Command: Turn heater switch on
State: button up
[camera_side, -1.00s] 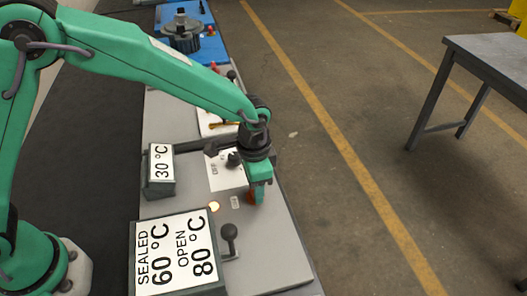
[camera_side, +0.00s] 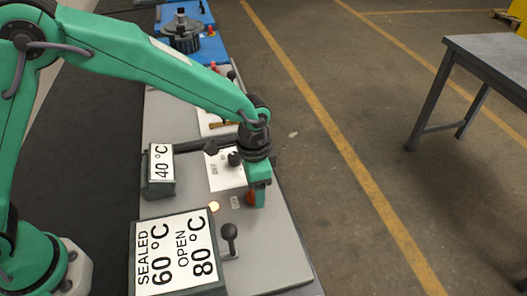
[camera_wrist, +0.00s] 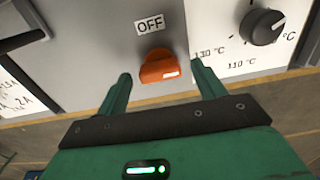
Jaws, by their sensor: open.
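The orange heater switch (camera_wrist: 160,66) sits on the grey panel below a small label that reads OFF (camera_wrist: 150,25) in the wrist view. Only a sliver of the switch (camera_side: 250,198) shows beside my fingers in the side view. My green gripper (camera_wrist: 162,72) is open, with one finger on each side of the switch. In the wrist view gaps show between the fingers and the switch. In the side view my gripper (camera_side: 259,194) points down at the panel. A small display (camera_side: 161,167) reads 40 °C.
A black knob (camera_wrist: 263,27) on a white temperature dial is close to the switch; it also shows in the side view (camera_side: 234,158). A lit lamp (camera_side: 214,206), a dark lever (camera_side: 229,236) and a sign reading SEALED 60 °C, OPEN 80 °C (camera_side: 177,254) stand nearby.

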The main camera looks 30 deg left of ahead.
jog(key=shift+r, duration=0.1)
jog(key=shift+r, duration=3.8)
jog(key=s+a+r+n+t, duration=0.2)
jog(key=s+a+r+n, duration=0.25)
jog(key=a+r, duration=0.8)
jog(key=s+a+n+t, duration=0.3)
jog(key=s+a+n, duration=0.1)
jog(key=s+a, duration=0.9)
jog(key=shift+n+t, duration=0.3)
jog(key=shift+n, duration=0.05)
